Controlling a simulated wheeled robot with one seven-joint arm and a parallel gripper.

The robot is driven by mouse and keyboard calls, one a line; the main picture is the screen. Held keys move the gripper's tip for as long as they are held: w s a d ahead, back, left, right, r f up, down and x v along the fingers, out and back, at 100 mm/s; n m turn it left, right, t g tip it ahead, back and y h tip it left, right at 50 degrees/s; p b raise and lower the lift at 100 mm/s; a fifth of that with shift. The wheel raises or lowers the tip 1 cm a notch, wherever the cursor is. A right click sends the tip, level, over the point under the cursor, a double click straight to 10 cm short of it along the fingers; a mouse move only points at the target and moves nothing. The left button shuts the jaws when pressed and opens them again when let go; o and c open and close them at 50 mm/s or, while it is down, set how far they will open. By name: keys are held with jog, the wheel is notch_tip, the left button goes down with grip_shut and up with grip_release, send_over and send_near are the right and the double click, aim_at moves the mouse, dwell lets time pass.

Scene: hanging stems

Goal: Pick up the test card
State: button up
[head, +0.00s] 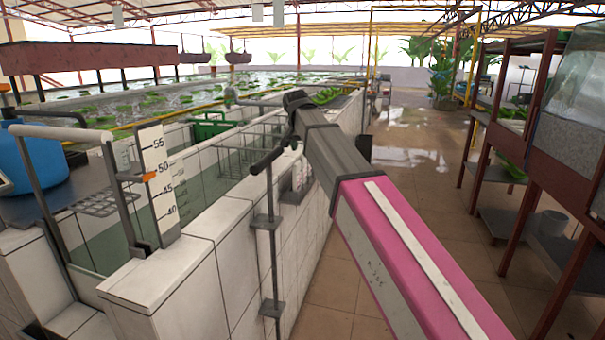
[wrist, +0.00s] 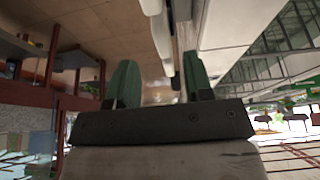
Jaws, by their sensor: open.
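I cannot make out a test card for certain in either view. My gripper shows in the wrist view (wrist: 158,65) with two green fingers spread apart and nothing held between them. Behind the gap are tan floor and blurred pale shapes. In the head view my arm reaches up over the tiled tank wall, and its dark far end hides what lies behind it; the fingers cannot be made out there.
A white level gauge (head: 159,185) with an orange marker stands on the tiled tank wall (head: 190,285). A post with a T-shaped handle (head: 267,160) stands before the wall. A green crate (head: 209,128) sits behind. Shelves (head: 490,150) stand right; the tiled aisle (head: 405,165) is clear.

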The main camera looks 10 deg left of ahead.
aim_at(303, 156)
jog(key=shift+x, duration=3.85)
jog(key=shift+a, duration=0.1)
grip_shut()
